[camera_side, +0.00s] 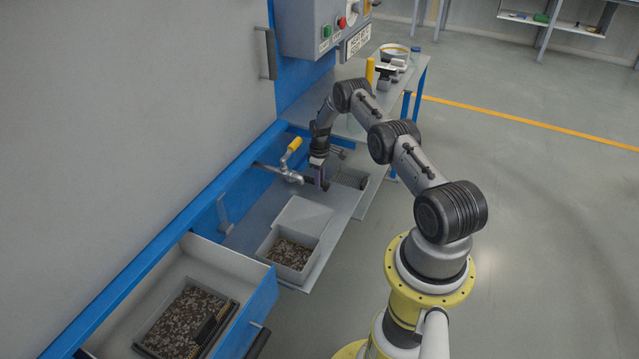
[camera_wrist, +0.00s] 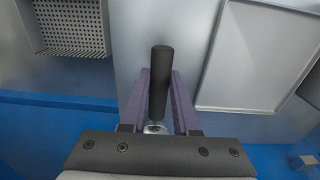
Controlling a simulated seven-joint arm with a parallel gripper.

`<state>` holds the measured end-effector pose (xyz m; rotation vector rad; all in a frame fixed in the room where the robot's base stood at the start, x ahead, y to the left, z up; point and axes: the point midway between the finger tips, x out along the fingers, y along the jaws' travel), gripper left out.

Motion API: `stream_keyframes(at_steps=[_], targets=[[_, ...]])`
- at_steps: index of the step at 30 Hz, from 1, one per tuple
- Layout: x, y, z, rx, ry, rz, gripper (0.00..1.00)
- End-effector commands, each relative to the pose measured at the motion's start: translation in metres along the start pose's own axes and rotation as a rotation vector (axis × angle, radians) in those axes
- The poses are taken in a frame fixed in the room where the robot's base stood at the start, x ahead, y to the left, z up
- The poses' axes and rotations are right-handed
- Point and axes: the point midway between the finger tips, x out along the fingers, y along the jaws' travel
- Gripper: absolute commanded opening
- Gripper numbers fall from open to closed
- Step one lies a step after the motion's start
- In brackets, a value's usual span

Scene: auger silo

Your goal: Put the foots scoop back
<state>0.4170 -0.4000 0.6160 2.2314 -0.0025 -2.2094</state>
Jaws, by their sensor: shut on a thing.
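My gripper (camera_wrist: 160,88) has purple fingers on both sides of a black cylindrical handle (camera_wrist: 161,75) and is shut on it. A small bright metal part shows at the handle's near end in the wrist view. I take this to be the scoop's handle, but no scoop bowl can be made out. In the side view my gripper (camera_side: 319,180) is low over the grey shelf (camera_side: 262,212), beside the pipework. The handle is small and dark there, and I cannot tell whether it touches the shelf.
A perforated tray (camera_wrist: 72,25) is left of the handle, and a pale flat tray (camera_wrist: 255,60) is right. A valve with a yellow lever (camera_side: 293,146) stands close to my gripper. A bin of brown material (camera_side: 268,243) and an open drawer (camera_side: 222,258) are nearer the camera.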

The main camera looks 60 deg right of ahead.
Motion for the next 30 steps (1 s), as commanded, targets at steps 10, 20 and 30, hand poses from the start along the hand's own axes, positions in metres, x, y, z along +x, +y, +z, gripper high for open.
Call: stream_keyframes(at_steps=[10, 20, 30], targets=[[0.0113, 0.0010, -0.0008, 0.000, 0.003, 0.004, 0.00], [0.0148, 0.0005, -0.0003, 0.000, 0.002, 0.003, 0.54], [0.0134, 0.0007, -0.0005, 0.000, 0.003, 0.003, 0.59]])
